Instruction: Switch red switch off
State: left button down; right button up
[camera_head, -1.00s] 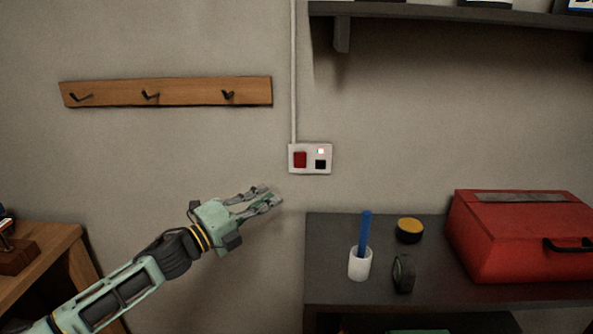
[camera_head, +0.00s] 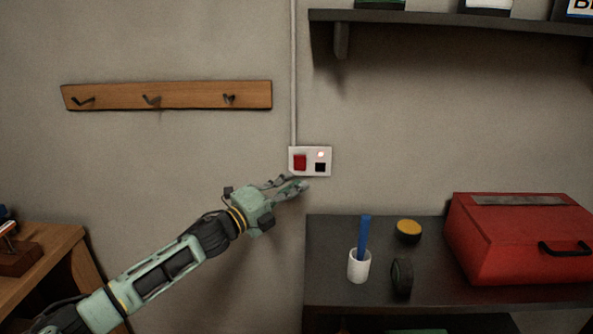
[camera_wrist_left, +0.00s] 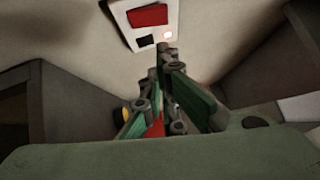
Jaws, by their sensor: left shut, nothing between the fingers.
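The red switch (camera_head: 300,162) sits on the left side of a white wall plate (camera_head: 328,150). A small lit indicator (camera_head: 320,154) and a black square (camera_head: 320,167) are on the plate's right side. In the left wrist view the red switch (camera_wrist_left: 147,17) is at the top, with the lit indicator (camera_wrist_left: 167,36) below it. My left gripper (camera_head: 298,183) is shut and empty, its fingertips just below the plate in the picture. In the wrist view its fingertips (camera_wrist_left: 163,50) overlap the plate's lower edge; I cannot tell whether they touch it. My right gripper is not in view.
A dark bench (camera_head: 330,290) below right holds a white cup (camera_head: 358,266) with a blue stick, a yellow-topped tin (camera_head: 408,230), a dark roll (camera_head: 402,278) and a red toolbox (camera_head: 520,240). A wooden hook rail (camera_head: 190,97) is left of the plate. A shelf (camera_head: 440,25) is above.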

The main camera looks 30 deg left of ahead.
aim_at(297, 170)
pick_arm(q)
jog(key=shift+w+a+r+p, duration=0.15)
jog(key=shift+w+a+p, duration=0.15)
jog(key=shift+w, duration=0.45)
jog(key=shift+w+a+r+p, duration=0.15)
jog(key=shift+w+a+r, duration=0.1)
jog(key=shift+w, duration=0.5)
jog(key=shift+w+a+r+p, duration=0.1)
jog(key=shift+w+a+p, duration=0.2)
jog(key=shift+w, duration=0.45)
jog(key=p, duration=0.1)
jog(key=r+p, duration=0.1)
jog(key=p, duration=0.1)
jog(key=shift+w+a+r+n+g, duration=0.1)
jog(key=shift+w+n+g, duration=0.1)
jog(key=shift+n+g, duration=0.15)
jog(key=shift+f, duration=0.35)
